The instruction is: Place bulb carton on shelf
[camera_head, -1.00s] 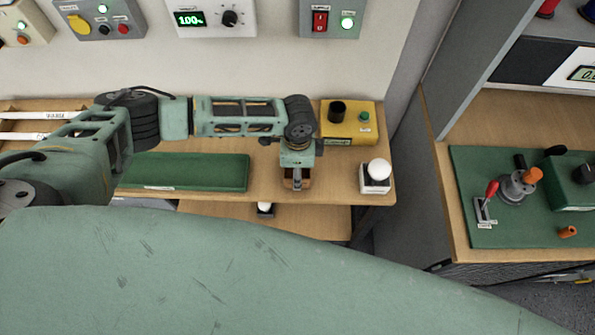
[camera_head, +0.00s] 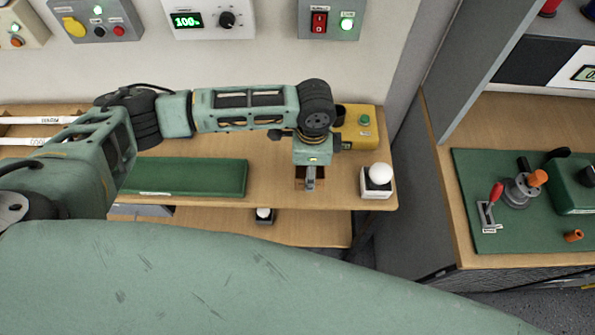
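My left arm reaches in from the left, and its gripper (camera_head: 310,182) points down over the right part of the wooden bench (camera_head: 345,195). A lower wooden shelf (camera_head: 310,232) shows below the bench. My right gripper is not in view.
A yellow box with a green button (camera_head: 362,128) stands behind the gripper, partly hidden by my arm. A green mat (camera_head: 195,177) lies to the left. A small white-topped item (camera_head: 264,214) is on the lower shelf. A second bench with a green board (camera_head: 490,238) is at right.

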